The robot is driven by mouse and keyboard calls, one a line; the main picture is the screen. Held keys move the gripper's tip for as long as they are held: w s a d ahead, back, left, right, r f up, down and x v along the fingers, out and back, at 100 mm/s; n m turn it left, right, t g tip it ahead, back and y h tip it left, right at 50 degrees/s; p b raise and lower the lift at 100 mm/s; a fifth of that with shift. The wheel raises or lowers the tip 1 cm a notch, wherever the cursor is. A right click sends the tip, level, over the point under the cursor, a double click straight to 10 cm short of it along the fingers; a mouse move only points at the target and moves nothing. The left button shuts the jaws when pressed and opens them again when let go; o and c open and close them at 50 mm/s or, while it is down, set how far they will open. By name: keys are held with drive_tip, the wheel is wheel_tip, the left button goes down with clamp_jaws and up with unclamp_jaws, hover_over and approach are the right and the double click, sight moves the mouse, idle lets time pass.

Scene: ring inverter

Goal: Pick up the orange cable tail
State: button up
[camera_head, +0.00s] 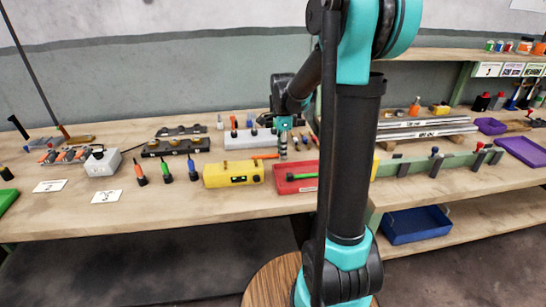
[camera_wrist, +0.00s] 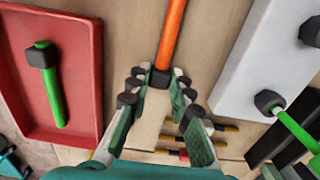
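The orange cable tail (camera_head: 266,156) shows in the head view as a short orange rod left of my gripper (camera_head: 283,152). In the wrist view the orange cable tail (camera_wrist: 171,35) runs from the top edge down to a dark end block between the fingertips of my gripper (camera_wrist: 160,80). The two fingertips sit close against both sides of this dark block and appear shut on it. The fingertips partly hide the block. The height of the tail above the table is hard to judge.
A red tray (camera_head: 283,187) holding a green tail (camera_wrist: 54,95) lies beside my gripper. A yellow box (camera_head: 221,179) stands to the left, and a white block (camera_wrist: 238,75) lies on the other side. Several yellow-tipped items (camera_wrist: 220,127) lie beneath the fingers.

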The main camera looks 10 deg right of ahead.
clamp_jaws()
drive_tip(key=shift+r, duration=0.15)
